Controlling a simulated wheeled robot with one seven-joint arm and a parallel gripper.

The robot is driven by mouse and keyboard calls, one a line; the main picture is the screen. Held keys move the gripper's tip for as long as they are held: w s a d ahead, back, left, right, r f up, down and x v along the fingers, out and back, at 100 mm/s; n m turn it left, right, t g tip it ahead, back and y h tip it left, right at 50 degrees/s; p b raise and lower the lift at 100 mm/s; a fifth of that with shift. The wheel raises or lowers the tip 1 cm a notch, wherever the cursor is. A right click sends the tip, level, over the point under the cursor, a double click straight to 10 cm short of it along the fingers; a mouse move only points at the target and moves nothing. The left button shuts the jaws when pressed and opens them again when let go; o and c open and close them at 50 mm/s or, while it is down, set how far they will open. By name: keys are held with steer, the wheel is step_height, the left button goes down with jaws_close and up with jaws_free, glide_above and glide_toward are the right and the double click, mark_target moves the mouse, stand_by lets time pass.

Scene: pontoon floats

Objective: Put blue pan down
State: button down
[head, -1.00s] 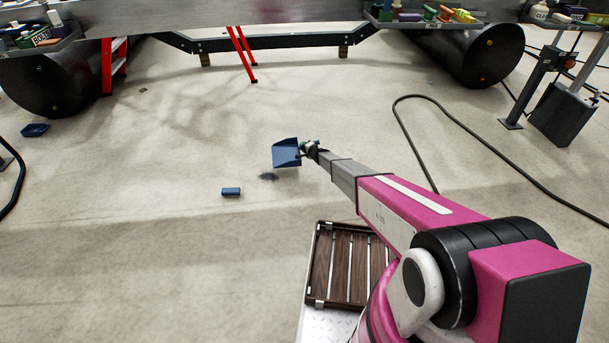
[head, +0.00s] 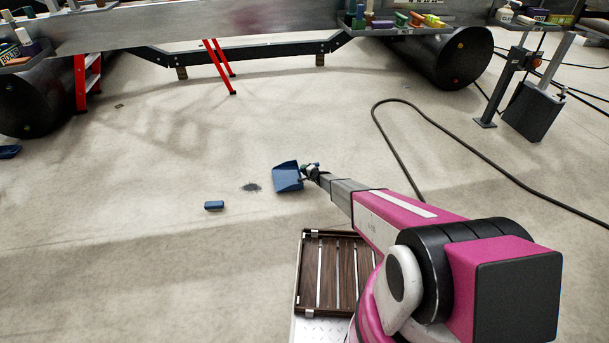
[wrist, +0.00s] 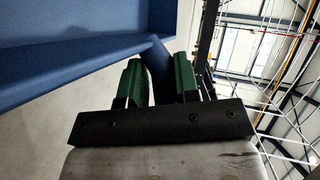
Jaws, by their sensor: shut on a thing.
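The blue pan (head: 287,178) is a dustpan, held out at the end of my arm over the pale floor in the head view. My gripper (head: 309,170) is at its right side. In the wrist view the green fingers of my gripper (wrist: 158,82) are closed on the pan's blue handle, and the blue pan (wrist: 75,45) fills the upper left. I cannot tell exactly how far the pan is above the floor.
A slatted wooden crate (head: 311,268) is near my base. A black hose (head: 376,125) curves across the right. Red ladders (head: 219,67) stand at the back.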

steer(key=shift+f, duration=1.55)
steer(key=shift+f, duration=0.15)
steer(key=c, duration=0.8)
jaws_free()
steer(key=shift+c, duration=0.2)
